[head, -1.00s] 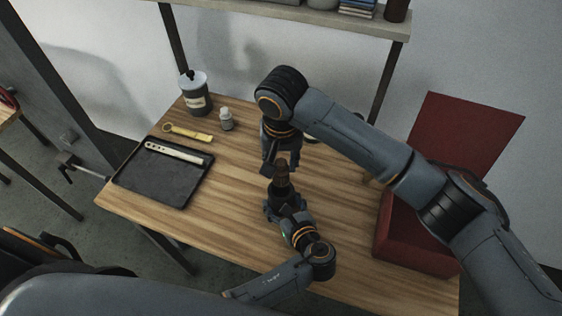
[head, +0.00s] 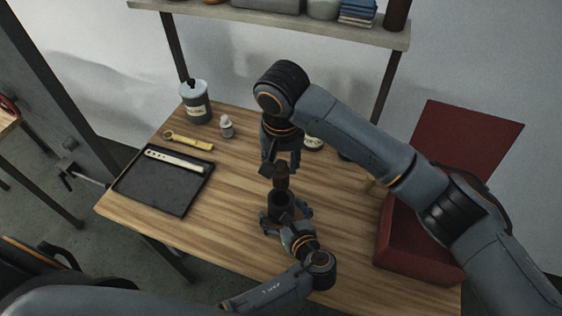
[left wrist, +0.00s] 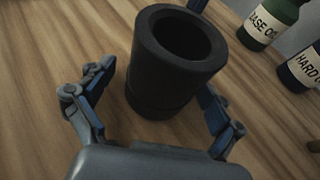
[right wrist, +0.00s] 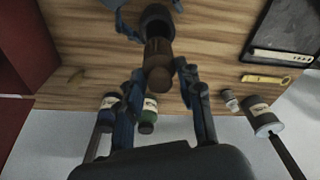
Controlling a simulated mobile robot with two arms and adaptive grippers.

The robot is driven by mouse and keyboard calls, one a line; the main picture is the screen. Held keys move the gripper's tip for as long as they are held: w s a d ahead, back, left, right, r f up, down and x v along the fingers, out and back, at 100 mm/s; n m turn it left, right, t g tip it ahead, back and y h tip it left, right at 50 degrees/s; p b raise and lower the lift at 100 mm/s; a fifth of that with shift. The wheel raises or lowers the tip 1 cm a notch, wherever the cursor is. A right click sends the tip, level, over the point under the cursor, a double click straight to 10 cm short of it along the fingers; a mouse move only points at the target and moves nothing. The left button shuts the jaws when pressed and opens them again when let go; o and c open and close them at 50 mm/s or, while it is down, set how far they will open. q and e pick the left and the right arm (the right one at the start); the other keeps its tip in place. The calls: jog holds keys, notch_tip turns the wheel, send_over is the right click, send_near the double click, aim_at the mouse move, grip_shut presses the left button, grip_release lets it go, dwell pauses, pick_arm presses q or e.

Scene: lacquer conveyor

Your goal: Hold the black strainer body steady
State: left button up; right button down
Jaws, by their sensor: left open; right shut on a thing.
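The black strainer body (head: 278,203) stands upright on the wooden table. In the left wrist view the strainer body (left wrist: 165,80) shows a dark open top. My left gripper (head: 284,214) is open, with its fingers (left wrist: 158,110) on either side of the strainer body; a gap shows at the left finger. My right gripper (head: 281,165) comes from above and is shut on a brown cylindrical piece (head: 281,181), held over the strainer's mouth. In the right wrist view the brown piece (right wrist: 158,66) is between the fingers (right wrist: 160,85), with the strainer body (right wrist: 157,14) beyond it.
A black tray (head: 165,192) with a pale strip lies left, near a yellow tool (head: 188,141), a small grey bottle (head: 227,127) and a labelled canister (head: 195,102). Green (left wrist: 268,22) and blue (left wrist: 304,66) bottles stand behind. A red open box (head: 415,250) is at right.

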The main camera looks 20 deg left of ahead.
pick_arm(q)
jog(key=v, duration=1.2)
